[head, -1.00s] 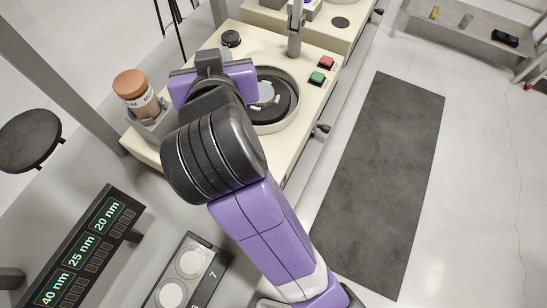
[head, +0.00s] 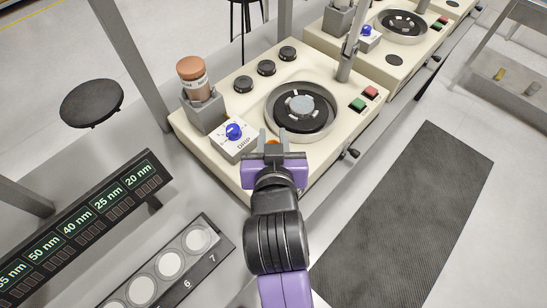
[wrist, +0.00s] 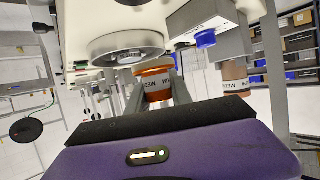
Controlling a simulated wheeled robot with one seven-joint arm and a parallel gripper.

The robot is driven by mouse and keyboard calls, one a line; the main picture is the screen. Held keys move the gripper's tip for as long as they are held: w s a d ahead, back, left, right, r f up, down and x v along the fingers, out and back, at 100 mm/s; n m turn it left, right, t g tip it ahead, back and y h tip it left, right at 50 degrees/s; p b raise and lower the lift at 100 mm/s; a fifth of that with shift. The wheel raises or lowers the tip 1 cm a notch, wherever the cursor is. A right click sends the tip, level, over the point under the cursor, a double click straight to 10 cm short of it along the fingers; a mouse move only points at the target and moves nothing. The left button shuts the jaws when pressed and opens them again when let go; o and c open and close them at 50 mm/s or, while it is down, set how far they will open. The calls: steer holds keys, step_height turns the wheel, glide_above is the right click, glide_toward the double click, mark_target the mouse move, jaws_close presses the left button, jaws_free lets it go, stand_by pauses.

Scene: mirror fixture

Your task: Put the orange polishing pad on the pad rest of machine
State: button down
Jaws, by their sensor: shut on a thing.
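The near cream machine (head: 335,135) has a black round bowl (head: 271,112) with a grey piece (head: 300,106) in its middle. My gripper (head: 272,143) is over the machine's front, just right of the DRIP box. It is shut on the orange polishing pad (wrist: 156,72). In the wrist view the pad is an orange cylinder with a white lettered band, upright between two grey fingers; in the head view only an orange sliver shows. I cannot pick out the pad rest; the gripper hides part of the machine's front.
Black round knobs (head: 266,68) line the back. A column (head: 345,62) rises behind the bowl. A second machine (head: 325,40) carries a flat black disc (head: 394,60).

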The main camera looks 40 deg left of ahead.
step_height(320, 180, down, 8)
steer(key=shift+f, duration=0.15)
stand_by(0.3)
steer(key=c, duration=1.1)
jaws_free()
steer(key=shift+f, duration=0.15)
steer(key=shift+c, duration=0.2)
steer(key=shift+r, duration=0.25)
steer(key=shift+s+d, duration=0.25)
steer(key=shift+s, duration=0.05)
steer(key=v, duration=1.1)
steer(key=shift+s+r+b, duration=0.1)
steer(key=shift+r+b, duration=0.05)
steer(key=shift+b, duration=0.25)
steer(key=shift+d, duration=0.1)
